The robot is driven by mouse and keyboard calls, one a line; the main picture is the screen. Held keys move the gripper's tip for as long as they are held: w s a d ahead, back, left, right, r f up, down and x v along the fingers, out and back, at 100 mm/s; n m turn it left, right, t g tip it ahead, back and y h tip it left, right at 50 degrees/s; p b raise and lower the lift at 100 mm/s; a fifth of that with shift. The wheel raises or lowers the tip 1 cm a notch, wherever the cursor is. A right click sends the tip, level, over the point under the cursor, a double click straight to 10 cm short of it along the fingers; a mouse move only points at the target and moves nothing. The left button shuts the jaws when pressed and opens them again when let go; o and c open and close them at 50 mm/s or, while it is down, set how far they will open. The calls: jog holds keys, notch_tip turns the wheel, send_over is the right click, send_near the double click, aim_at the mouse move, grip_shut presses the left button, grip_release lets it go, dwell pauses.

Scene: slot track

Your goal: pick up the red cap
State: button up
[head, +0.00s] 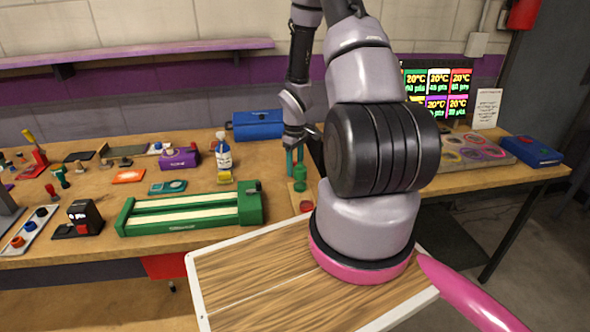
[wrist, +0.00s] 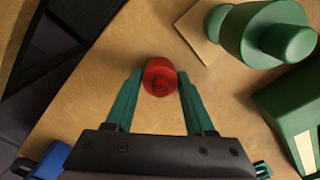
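The red cap (wrist: 160,77) is a small round red piece with a smaller knob on it. In the wrist view it shows between the two teal fingertips of my gripper (wrist: 160,74), with a finger close along each side. I cannot tell whether the fingers press on it or whether it is off the table. In the head view my gripper (head: 295,165) points down at the back of the table, just behind a green cylinder (head: 300,183). A red piece (head: 306,206) shows in front of that cylinder; I cannot tell if it is the same cap.
The green cylinder (wrist: 262,32) stands on a wooden pad (wrist: 190,25) at upper right in the wrist view. A green slot track (head: 190,212) lies left of my gripper. A blue toolbox (head: 258,124) and a white bottle (head: 223,155) stand behind. The table edge is near on the right.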

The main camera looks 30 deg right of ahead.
jog(key=c, duration=0.4)
